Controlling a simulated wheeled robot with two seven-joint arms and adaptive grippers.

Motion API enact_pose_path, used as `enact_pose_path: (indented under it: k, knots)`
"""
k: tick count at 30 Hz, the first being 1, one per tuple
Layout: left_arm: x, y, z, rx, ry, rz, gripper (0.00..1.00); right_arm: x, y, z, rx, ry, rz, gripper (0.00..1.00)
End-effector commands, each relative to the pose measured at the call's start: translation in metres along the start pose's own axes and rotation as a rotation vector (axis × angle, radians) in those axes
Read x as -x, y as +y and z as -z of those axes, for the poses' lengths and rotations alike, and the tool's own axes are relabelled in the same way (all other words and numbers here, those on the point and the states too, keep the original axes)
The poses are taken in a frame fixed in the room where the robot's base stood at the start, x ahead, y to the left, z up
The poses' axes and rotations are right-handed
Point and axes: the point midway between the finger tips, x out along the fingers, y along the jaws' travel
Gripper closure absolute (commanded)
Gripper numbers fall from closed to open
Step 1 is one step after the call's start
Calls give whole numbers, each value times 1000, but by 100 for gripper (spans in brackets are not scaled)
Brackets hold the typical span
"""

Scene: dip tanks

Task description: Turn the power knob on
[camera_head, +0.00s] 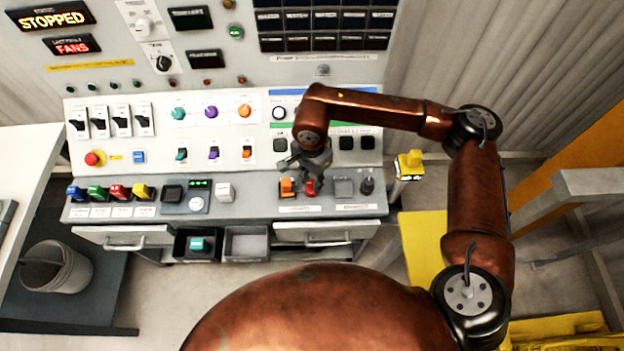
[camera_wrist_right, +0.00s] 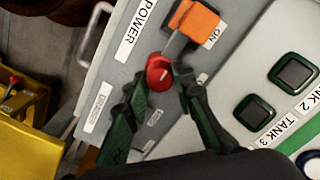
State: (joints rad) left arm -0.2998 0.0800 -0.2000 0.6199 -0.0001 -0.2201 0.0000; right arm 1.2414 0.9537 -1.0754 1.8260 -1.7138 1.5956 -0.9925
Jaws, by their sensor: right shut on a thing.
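A round red knob (camera_wrist_right: 159,73) sits in the right wrist view, and it also shows in the head view (camera_head: 310,187) at the front of the sloped panel. A short grey rod runs between it and an orange block (camera_wrist_right: 196,22). A POWER label (camera_wrist_right: 137,30) lies beside the block, with ON printed on its other side. The orange block also shows left of the knob in the head view (camera_head: 287,188). My right gripper (camera_wrist_right: 164,80) is shut on the red knob, a dark fingertip on each side, and partly hides it. My left gripper is not in view.
Colored switches (camera_head: 97,193) line the panel's left front. A grey pad (camera_head: 343,187) and a black joystick (camera_head: 367,182) stand just right of my right gripper. The STOPPED display (camera_head: 50,18) is lit. A drawer (camera_head: 318,232) lies below the panel.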

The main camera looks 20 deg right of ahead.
Motion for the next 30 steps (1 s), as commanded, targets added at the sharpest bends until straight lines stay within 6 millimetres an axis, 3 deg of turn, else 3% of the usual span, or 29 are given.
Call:
enact_pose_path:
  k: [5, 6, 13, 23, 30]
  knots:
    - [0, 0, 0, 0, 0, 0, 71, 0, 1, 0, 2, 0, -1, 100]
    - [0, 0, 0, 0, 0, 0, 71, 0, 1, 0, 2, 0, -1, 75]
    - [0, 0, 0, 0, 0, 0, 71, 0, 0, 0, 1, 0, -1, 59]
    - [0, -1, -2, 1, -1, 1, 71, 3, 0, 0, 0, 0, 1, 59]
    - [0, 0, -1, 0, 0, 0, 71, 38, -1, 1, 0, 3, 4, 59]
